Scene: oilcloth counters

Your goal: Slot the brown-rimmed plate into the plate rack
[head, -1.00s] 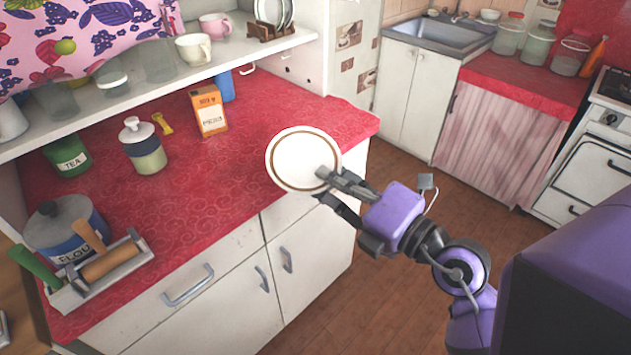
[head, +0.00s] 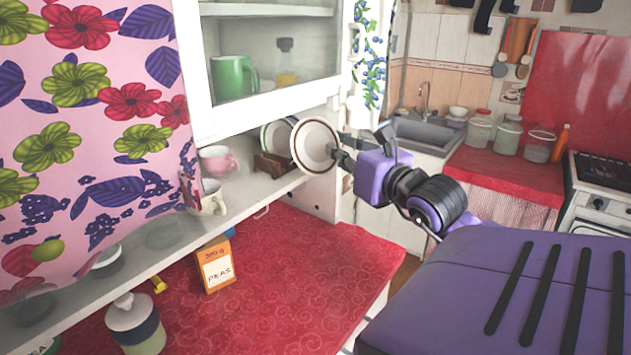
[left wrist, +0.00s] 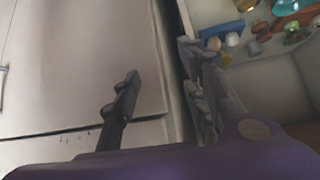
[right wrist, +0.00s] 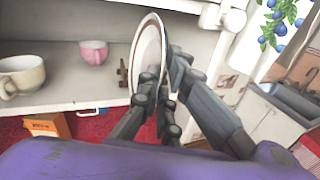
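The brown-rimmed plate (head: 314,146) is held upright by its right edge in my right gripper (head: 343,150), in front of the shelf's right end. In the right wrist view the plate (right wrist: 149,55) shows nearly edge-on, between the shut fingers (right wrist: 160,95). The wooden plate rack (head: 270,164) stands on the shelf just left of and behind the held plate, with other plates (head: 277,137) in it; the held plate hides part of it. In the right wrist view a bit of the rack (right wrist: 122,72) shows left of the plate. My left gripper (left wrist: 155,85) is open and empty, near pale cupboard fronts.
A pink cup (head: 217,160) and a cream cup (head: 208,198) stand on the shelf left of the rack. A glazed cabinet (head: 275,65) hangs above. A floral cloth (head: 90,130) covers the shelf's left. The red counter (head: 290,265) below is mostly clear around a peas box (head: 216,265).

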